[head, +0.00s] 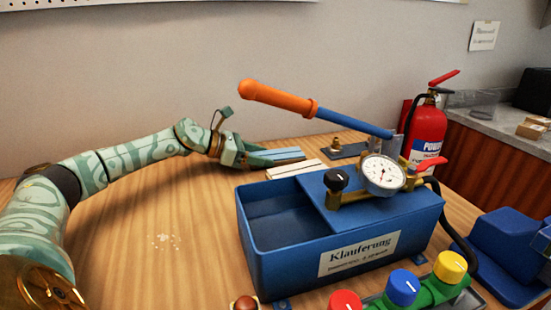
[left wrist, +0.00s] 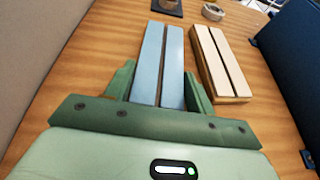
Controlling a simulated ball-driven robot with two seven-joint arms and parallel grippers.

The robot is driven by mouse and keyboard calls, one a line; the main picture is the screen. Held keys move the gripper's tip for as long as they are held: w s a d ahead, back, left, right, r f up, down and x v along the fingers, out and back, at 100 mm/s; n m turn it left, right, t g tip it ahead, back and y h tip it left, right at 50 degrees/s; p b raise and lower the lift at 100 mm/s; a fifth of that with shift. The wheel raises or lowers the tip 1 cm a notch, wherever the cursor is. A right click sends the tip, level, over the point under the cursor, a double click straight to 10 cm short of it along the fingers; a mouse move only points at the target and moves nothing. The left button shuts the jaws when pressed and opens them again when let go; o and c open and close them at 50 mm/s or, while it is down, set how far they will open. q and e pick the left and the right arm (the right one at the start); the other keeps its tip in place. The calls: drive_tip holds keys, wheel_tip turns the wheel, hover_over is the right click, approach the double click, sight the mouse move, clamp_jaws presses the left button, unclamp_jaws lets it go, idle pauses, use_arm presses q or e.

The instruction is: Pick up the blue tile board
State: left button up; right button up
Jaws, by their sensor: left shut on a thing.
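The blue tile board (left wrist: 152,55), a light blue slab with a lengthwise groove, lies between the fingers of my left gripper (left wrist: 159,78) in the left wrist view. My left gripper is shut on its near end. In the head view the blue board (head: 283,153) sticks out to the right from my left gripper (head: 247,157), behind the blue pump box. I cannot tell whether the board touches the table. My right gripper is not in view.
A cream grooved board (left wrist: 219,64) lies just right of the blue one. A blue test pump box (head: 345,225) with a gauge and orange-handled lever (head: 278,98) stands in front. A red fire extinguisher (head: 425,130) stands behind right.

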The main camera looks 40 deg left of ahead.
use_arm(q)
drive_tip(key=shift+r, duration=0.1)
